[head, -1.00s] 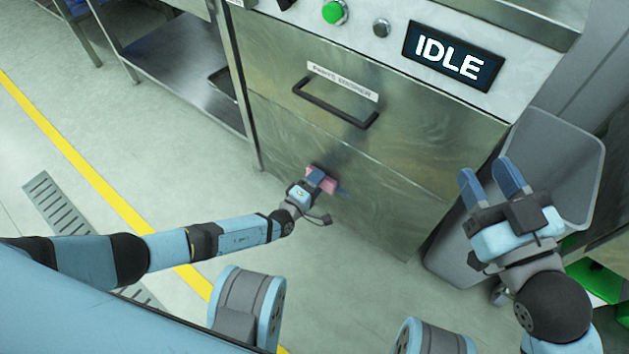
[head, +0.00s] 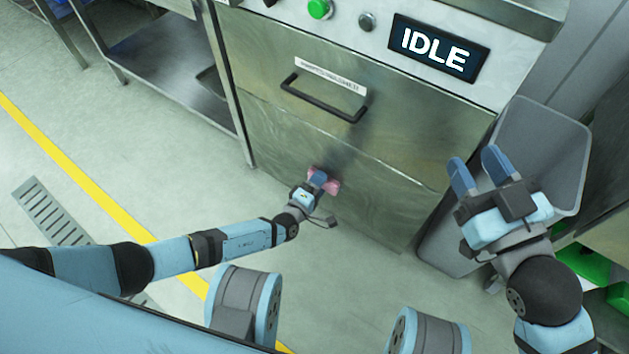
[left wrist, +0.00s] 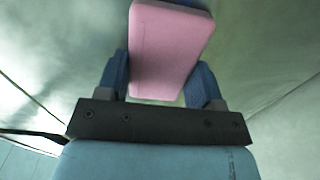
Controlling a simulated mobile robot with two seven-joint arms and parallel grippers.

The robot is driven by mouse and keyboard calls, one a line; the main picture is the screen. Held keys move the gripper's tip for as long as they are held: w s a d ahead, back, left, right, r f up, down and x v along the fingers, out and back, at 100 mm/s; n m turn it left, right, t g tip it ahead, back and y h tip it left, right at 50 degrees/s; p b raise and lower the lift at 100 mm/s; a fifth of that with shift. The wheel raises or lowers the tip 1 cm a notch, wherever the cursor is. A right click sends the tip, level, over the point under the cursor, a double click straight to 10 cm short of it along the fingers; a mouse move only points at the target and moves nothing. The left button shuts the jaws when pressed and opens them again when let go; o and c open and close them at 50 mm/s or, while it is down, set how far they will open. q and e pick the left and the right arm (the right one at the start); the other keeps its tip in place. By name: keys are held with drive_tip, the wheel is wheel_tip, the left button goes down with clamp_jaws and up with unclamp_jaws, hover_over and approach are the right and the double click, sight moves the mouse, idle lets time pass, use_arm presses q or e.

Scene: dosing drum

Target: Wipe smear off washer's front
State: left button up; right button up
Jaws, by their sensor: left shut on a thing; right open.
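The washer's steel front (head: 270,125) faces me, with a black bar handle on its upper panel. My left gripper (head: 318,182) is shut on a pink sponge or pad (head: 331,186) at the lower part of that front. In the left wrist view the pink pad (left wrist: 168,55) sits between the two blue fingers, close to the steel. Whether it touches the metal I cannot tell. A darker blurred patch (head: 362,145) shows on the front, above and right of the pad. My right gripper (head: 480,170) is open and empty, in front of the grey bin.
A grey bin (head: 545,150) stands right of the washer. An IDLE display (head: 438,47) and a green button (head: 319,9) sit above the front. A steel shelf table (head: 170,75) stands at left. The floor at left is open, with a yellow line and drain grate.

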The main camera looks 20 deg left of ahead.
use_arm(q)
drive_tip(key=shift+d, duration=0.15)
drive_tip(key=shift+s+d, duration=0.25)
drive_tip(key=shift+d, duration=0.25)
drive_tip(key=shift+s+d, duration=0.2)
drive_tip(key=shift+d, duration=0.25)
